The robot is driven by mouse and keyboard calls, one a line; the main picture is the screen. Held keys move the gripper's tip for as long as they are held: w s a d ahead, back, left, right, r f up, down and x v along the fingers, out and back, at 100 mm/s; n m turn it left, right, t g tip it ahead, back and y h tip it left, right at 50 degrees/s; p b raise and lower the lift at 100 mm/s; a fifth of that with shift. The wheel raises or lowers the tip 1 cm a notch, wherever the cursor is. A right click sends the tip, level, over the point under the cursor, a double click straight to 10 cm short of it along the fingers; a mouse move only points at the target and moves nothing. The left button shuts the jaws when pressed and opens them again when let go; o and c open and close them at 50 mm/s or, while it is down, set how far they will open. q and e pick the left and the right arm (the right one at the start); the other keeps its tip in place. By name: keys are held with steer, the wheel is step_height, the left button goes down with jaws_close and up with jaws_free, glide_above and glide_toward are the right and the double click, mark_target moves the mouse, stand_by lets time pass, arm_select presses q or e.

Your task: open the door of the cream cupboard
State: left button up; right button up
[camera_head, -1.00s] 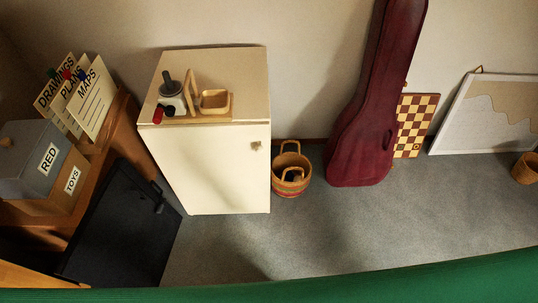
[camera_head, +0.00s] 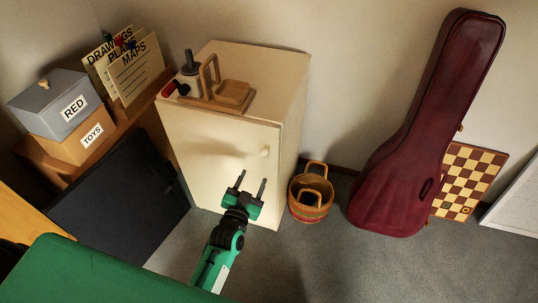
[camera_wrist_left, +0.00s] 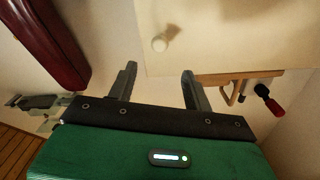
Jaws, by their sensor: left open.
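The cream cupboard (camera_head: 215,140) stands against the wall, its door shut. A small round cream knob (camera_head: 265,152) sits near the door's upper right edge; it also shows in the left wrist view (camera_wrist_left: 159,43), beyond the fingertips. My left gripper (camera_head: 252,184) is open and empty in front of the door, below and a little left of the knob in the head view. In the left wrist view its two fingers (camera_wrist_left: 158,70) stand apart with nothing between them.
On the cupboard top are a wooden tray (camera_head: 233,92) and a grinder-like object (camera_head: 190,72). A basket (camera_head: 310,196) and a dark red instrument case (camera_head: 410,150) stand to the right. A black panel (camera_head: 115,195) leans at left, beside labelled boxes (camera_head: 70,110).

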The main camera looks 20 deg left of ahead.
mark_target(264, 155)
arm_select(q)
steer(key=w, duration=1.2)
steer(key=shift+w+d, duration=0.1)
steer(key=shift+d, duration=0.15)
jaws_close()
